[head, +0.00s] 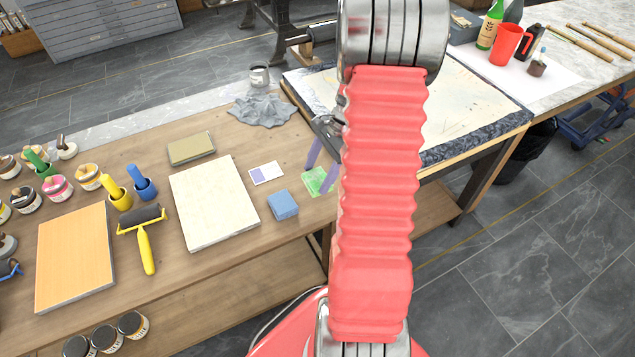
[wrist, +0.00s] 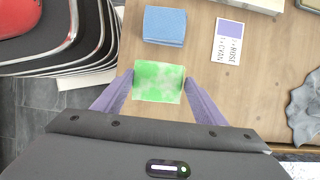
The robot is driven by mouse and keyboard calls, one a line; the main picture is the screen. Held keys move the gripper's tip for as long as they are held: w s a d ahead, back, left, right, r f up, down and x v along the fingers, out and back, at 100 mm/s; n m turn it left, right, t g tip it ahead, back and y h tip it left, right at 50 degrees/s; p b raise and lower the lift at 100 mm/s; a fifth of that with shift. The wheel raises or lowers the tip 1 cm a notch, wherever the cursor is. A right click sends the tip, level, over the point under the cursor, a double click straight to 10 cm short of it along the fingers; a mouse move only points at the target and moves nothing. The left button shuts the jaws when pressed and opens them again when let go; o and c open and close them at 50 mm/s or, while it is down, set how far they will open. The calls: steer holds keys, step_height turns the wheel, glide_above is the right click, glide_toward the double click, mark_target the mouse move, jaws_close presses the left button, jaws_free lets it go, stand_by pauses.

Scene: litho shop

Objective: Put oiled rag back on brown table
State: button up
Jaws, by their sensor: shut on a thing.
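My gripper (head: 319,170) has purple fingers, closed on the sides of a green-and-white mottled piece (head: 316,181), a cloth or sponge. This piece also shows between the fingertips in the wrist view (wrist: 158,82). It is over the brown table (head: 235,245) near its front edge; I cannot tell whether it touches the top. A crumpled grey cloth (head: 263,108), which looks like a rag, lies at the back of the brown table, apart from my gripper. It shows at the right edge of the wrist view (wrist: 306,105).
A blue sponge (head: 283,204) and a small printed card (head: 266,173) lie close by. A pale panel (head: 213,202), a yellow roller (head: 146,245) and ink jars stand further left. A framed stone-topped bench (head: 470,115) is at the right.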

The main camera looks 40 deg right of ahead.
mark_target(321, 175)
steer(key=shift+f, duration=0.15)
steer(key=shift+f, duration=1.8)
steer(key=o, duration=1)
steer(key=shift+f, duration=0.1)
steer(key=shift+o, duration=0.2)
steer(key=v, duration=1.2)
steer(key=shift+s, duration=0.1)
